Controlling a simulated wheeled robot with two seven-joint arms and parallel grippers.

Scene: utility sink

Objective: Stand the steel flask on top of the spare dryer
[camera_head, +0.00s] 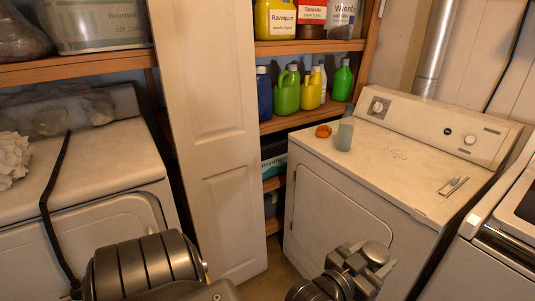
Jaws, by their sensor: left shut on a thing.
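My left gripper (360,264) is at the bottom, right of the middle, in front of the central white dryer's door. It is shut on a grey metal thing (376,252), seemingly the steel flask; little of it can be told from the similar grey fingers. The central white dryer (420,180) has a flat top and a rear control panel. Another white machine (85,165) stands at the left with a black strap over it. Which of them is the spare dryer I cannot tell. My right gripper is not in view.
A translucent greenish cup (345,134) and a small orange thing (323,131) stand at the central dryer's back left. A white folding door (215,130) stands between the machines. Shelves behind hold several bottles (287,92).

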